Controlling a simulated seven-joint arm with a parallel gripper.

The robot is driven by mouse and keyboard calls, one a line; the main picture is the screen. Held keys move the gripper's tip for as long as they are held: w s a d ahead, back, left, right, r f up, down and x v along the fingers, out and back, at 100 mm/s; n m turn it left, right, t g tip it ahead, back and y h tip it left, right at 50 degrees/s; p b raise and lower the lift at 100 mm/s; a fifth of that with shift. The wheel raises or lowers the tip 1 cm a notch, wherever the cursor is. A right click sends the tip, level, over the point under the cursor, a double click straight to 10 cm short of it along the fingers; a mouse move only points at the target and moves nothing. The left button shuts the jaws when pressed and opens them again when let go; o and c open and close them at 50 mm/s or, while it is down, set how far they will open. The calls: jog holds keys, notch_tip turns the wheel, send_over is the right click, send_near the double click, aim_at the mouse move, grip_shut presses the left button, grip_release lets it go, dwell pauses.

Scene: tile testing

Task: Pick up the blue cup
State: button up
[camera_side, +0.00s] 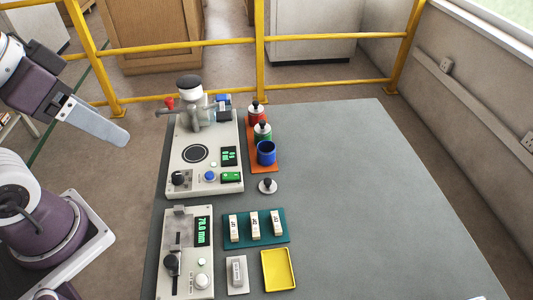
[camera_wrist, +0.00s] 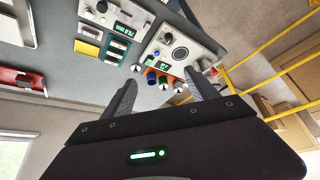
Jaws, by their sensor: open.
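The blue cup (camera_side: 266,153) stands upright and open-topped at the front end of an orange tray (camera_side: 277,166) on the grey table. A green cup (camera_side: 262,134) and a red cup (camera_side: 256,114), both with dark-knobbed lids, stand behind it in a row. A small round metal lid with a dark knob (camera_side: 267,186) lies on the table in front of the tray. In the wrist view the blue cup (camera_wrist: 151,76) appears small, between the fingers. My gripper (camera_side: 122,138) is in the air left of the table, well apart from the cups. It also shows in the wrist view (camera_wrist: 164,84), open and empty.
A testing machine (camera_side: 205,170) stands directly left of the cups. A second device (camera_side: 187,250) with a green display is in front of it. A teal tray (camera_side: 240,242) holds three white tiles, near a yellow tray (camera_side: 278,270). A yellow railing (camera_side: 180,45) runs behind.

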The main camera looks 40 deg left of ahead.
jog(key=m+g, duration=0.6)
jog(key=m, duration=1.3)
send_over(266, 150)
jog(key=s+d, duration=0.2)
jog(key=f, duration=1.9)
jog(key=shift+w+a+f, duration=0.1)
jog(key=shift+w+a, duration=0.15)
notch_tip(266, 150, down, 7)
jog(key=shift+s+a+r, duration=0.1)
grip_shut()
